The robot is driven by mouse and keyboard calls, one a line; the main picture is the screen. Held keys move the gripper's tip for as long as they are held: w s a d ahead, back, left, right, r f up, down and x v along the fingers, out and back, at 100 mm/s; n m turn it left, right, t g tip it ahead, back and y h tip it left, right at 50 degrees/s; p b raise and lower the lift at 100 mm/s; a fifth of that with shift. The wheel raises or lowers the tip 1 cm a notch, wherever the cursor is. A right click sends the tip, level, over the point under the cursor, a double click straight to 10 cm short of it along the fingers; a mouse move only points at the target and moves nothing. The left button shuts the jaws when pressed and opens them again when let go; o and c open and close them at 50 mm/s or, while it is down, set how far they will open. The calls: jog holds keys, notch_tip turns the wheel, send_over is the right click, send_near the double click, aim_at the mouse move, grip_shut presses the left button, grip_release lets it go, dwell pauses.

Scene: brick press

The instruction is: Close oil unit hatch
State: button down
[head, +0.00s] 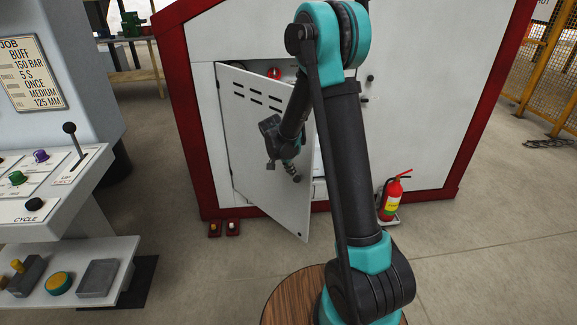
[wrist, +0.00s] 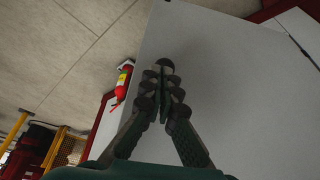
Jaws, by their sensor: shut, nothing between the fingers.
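The oil unit hatch (head: 262,190) is a pale grey door with dark slots near its top. It stands ajar in the front of the white cabinet, hinged at its left edge, its right edge swung out towards me. My gripper (head: 295,177) is in front of the hatch's outer face, near its right edge, with its fingers pointing down. In the wrist view my gripper (wrist: 165,75) is shut and empty against a plain grey panel (wrist: 235,85), which looks like the hatch. I cannot tell whether the fingertips touch it. My arm hides part of the opening.
The white cabinet (head: 420,130) has a red frame. A red fire extinguisher (head: 391,200) stands at its right front, and also shows in the wrist view (wrist: 122,82). A control console (head: 45,190) stands at left. Two small switches (head: 224,228) sit at the cabinet's foot.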

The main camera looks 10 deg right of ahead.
aim_at(300, 177)
jog(key=x, duration=0.3)
jog(key=shift+d+r, duration=0.1)
jog(key=shift+w+d+r, duration=0.15)
jog(key=shift+w+d, duration=0.65)
jog(key=shift+d, duration=0.15)
jog(key=shift+w+d, duration=0.4)
jog(key=shift+d, duration=0.05)
